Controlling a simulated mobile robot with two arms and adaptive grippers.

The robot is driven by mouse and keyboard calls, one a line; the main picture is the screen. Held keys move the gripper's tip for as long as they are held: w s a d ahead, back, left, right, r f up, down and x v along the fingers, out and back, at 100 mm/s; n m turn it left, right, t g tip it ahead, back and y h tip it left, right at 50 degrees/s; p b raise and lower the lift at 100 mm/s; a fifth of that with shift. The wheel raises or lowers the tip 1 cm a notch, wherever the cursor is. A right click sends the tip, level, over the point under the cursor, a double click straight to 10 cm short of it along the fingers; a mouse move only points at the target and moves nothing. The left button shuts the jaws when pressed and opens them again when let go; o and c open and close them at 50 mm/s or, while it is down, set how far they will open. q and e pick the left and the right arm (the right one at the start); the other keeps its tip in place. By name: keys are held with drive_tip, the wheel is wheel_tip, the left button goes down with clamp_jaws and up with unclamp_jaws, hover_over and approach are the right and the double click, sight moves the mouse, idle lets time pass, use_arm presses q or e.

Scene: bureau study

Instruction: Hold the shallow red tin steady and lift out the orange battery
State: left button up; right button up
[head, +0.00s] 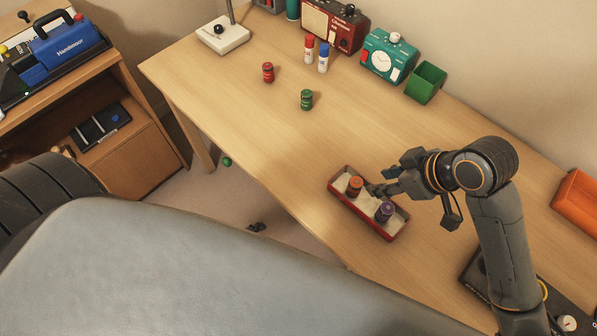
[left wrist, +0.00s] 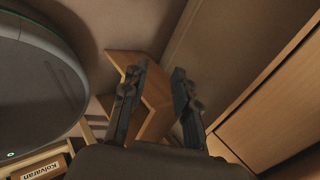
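The shallow red tin (head: 399,231) lies on the desk, with a pale inside. The orange battery (head: 354,186) stands upright in its upper-left part, and a purple battery (head: 384,211) stands in its lower-right part. My right gripper (head: 374,189) reaches in from the right, its fingertips over the tin's far edge beside the orange battery. Whether they touch the tin or battery, and how far apart they are, I cannot tell. My left gripper (left wrist: 160,72) is open and empty in the left wrist view, away from the tin. Small dark tips (head: 257,227) below the desk's front edge may be this gripper.
A green open box (head: 426,83) and a teal clock-like device (head: 389,55) stand by the wall. An orange bin (head: 577,202) is at right. Desk left of the tin is clear.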

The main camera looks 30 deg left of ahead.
use_arm(q)
drive_tip(key=s+d+r+m+h, duration=0.1)
drive_tip(key=d+r+m+h, duration=0.2)
drive_tip(key=d+r+m, duration=0.55)
drive_tip(key=s+d+r+m+h, duration=0.2)
drive_tip(key=d+r+m+h, duration=0.3)
drive_tip(key=r, duration=0.7)
drive_tip(key=m+t+y, duration=0.5)
drive_tip(key=m+y, duration=0.1)
approach(339, 172)
drive_tip(key=v, duration=0.4)
drive_tip(key=shift+s+r, duration=0.25)
drive_tip(key=shift+s, duration=0.1)
drive_tip(key=shift+w+a, duration=0.1)
drive_tip(key=shift+w, duration=0.1)
drive_tip(key=shift+w+f, duration=0.1)
drive_tip(key=shift+w, duration=0.25)
drive_tip(key=x, duration=1.2)
drive_tip(key=shift+w+f, duration=0.3)
